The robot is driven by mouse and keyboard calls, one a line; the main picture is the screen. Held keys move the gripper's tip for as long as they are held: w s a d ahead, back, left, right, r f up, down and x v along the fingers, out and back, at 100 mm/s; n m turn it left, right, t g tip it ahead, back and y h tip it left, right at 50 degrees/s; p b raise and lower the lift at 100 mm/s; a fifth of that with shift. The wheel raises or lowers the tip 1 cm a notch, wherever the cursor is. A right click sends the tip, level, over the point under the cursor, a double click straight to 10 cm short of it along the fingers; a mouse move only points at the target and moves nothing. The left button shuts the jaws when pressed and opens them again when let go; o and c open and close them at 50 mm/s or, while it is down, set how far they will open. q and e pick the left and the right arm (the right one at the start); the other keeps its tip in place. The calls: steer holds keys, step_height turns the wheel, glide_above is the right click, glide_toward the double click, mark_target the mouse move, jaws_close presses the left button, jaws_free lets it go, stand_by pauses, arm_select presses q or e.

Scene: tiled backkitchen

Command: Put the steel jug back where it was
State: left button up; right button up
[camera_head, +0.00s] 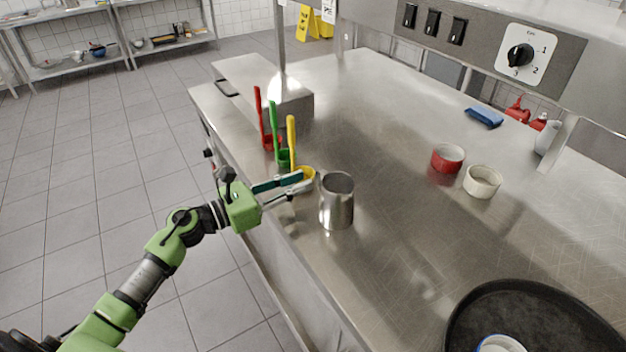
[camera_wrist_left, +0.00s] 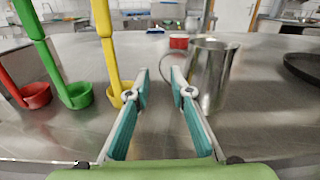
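The steel jug (camera_head: 337,203) stands upright on the steel counter (camera_head: 390,270), near its left edge. In the left wrist view the jug (camera_wrist_left: 212,78) is right of centre, with its handle on the side towards my fingers. My left gripper (camera_head: 306,180) is just left of the jug, low over the counter. In the left wrist view my left gripper (camera_wrist_left: 160,80) has its fingers apart with nothing between them. Its right fingertip is close to the jug's handle; I cannot tell whether they touch. My right gripper is not in view.
Red, green and yellow ladles (camera_head: 291,140) stand close behind my left gripper. A red bowl (camera_head: 448,158), a cream bowl (camera_head: 482,181) and a blue sponge (camera_head: 484,117) are farther right. A black round tray (camera_head: 465,318) is at the front right. The counter's middle is clear.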

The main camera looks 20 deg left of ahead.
arm_select(q)
steer(key=b+v, duration=0.1)
steer(key=v, duration=0.5)
steer(key=shift+s, duration=0.2)
